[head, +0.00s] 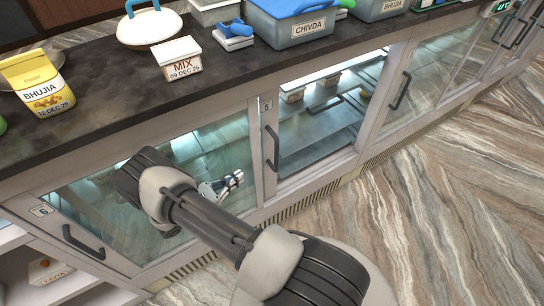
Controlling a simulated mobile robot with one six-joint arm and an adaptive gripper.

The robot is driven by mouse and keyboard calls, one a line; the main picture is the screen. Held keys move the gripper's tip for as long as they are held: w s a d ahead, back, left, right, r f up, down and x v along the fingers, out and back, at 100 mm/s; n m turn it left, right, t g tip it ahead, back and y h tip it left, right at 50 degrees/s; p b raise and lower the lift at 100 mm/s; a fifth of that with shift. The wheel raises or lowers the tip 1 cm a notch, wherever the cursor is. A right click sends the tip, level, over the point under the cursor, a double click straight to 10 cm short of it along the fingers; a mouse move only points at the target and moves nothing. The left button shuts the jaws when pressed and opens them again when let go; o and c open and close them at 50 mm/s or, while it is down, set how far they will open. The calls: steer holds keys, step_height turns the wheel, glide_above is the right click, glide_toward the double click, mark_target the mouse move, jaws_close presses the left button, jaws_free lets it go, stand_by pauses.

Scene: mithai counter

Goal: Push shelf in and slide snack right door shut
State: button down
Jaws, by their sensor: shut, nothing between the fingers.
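Glass-fronted cabinets run under the dark counter. In the middle bay, a door frame with a dark upright handle (272,148) stands at the left edge. Right of it, a lit shelf (345,88) holds small labelled containers and has a dark bar handle (325,104) near its front. I cannot tell how far this shelf sticks out or whether glass covers the whole bay. My gripper (238,179) is shut and empty, low in front of the left bay's glass, left of the upright handle. My arm hides part of that glass.
Door 6 (82,243) has a dark handle at lower left. Another glass door handle (400,91) is at right. On the counter stand a BHUJIA pack (40,85), a MIX box (178,60) and a CHIVDA tub (300,27). The patterned floor (440,190) at right is clear.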

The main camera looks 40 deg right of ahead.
steer(key=f+t, duration=0.1)
steer(key=f, duration=0.1)
steer(key=n+b, duration=0.1)
steer(key=b, duration=0.1)
glide_toward(275, 155)
steer(key=d, duration=0.6)
steer(key=shift+d+f, duration=0.25)
steer(key=shift+d, duration=0.15)
